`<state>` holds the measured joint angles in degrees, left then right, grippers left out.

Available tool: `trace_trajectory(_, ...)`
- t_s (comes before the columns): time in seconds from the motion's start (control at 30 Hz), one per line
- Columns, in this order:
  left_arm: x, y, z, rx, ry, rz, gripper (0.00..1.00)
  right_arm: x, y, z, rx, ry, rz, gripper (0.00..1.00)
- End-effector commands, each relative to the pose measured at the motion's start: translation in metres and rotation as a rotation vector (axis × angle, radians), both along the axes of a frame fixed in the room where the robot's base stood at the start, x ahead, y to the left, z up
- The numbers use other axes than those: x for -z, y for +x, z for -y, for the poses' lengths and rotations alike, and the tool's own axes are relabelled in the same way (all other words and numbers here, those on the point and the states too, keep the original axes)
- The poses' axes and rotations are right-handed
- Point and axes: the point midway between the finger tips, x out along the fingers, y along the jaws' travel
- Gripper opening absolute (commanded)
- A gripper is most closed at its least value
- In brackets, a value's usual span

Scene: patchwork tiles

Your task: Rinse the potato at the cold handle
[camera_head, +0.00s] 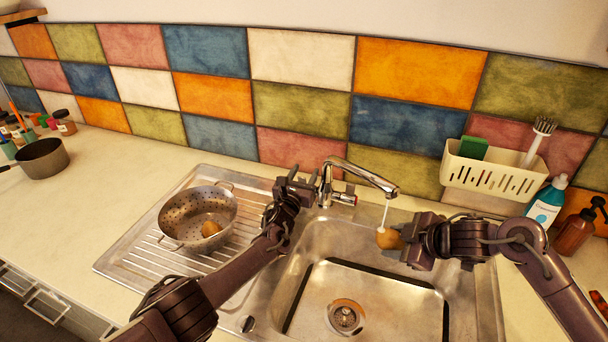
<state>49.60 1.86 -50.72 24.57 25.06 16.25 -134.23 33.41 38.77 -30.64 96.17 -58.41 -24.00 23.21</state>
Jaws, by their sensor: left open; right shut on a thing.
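A brown potato (387,239) is held over the sink basin, right under the spout of the chrome tap (362,174). A thin white stream of water runs from the spout onto it. My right gripper (404,240) is shut on this potato from the right. My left gripper (298,180) is open beside the left side of the tap body. The cold handle is not clearly visible there; my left gripper hides that side. A red-marked handle (348,198) shows on the tap's right side.
A metal colander (172,222) with another potato (210,228) stands on the drainboard (140,262). The steel sink (385,290) is otherwise empty. A cream caddy (490,178) and bottles (546,203) stand at the right. A dark pot (42,160) is far left.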

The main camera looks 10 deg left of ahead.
Motion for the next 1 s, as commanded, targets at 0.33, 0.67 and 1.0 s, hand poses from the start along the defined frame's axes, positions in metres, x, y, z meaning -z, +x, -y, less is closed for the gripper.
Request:
trace_trajectory(0.33, 0.001, -0.011, -0.005, -0.002, 0.004, 0.005, 0.45, 0.000, 0.000, 0.000, 0.000, 0.001, 0.001, 0.21)
trace_trajectory(0.67, 0.006, -0.048, -0.010, 0.002, 0.001, -0.001, 0.45, 0.000, 0.000, 0.000, 0.000, 0.001, 0.001, 0.21)
trace_trajectory(1.0, 0.007, -0.072, -0.015, 0.000, 0.000, 0.000, 0.45, 0.000, 0.000, 0.000, 0.000, 0.001, 0.001, 0.21)
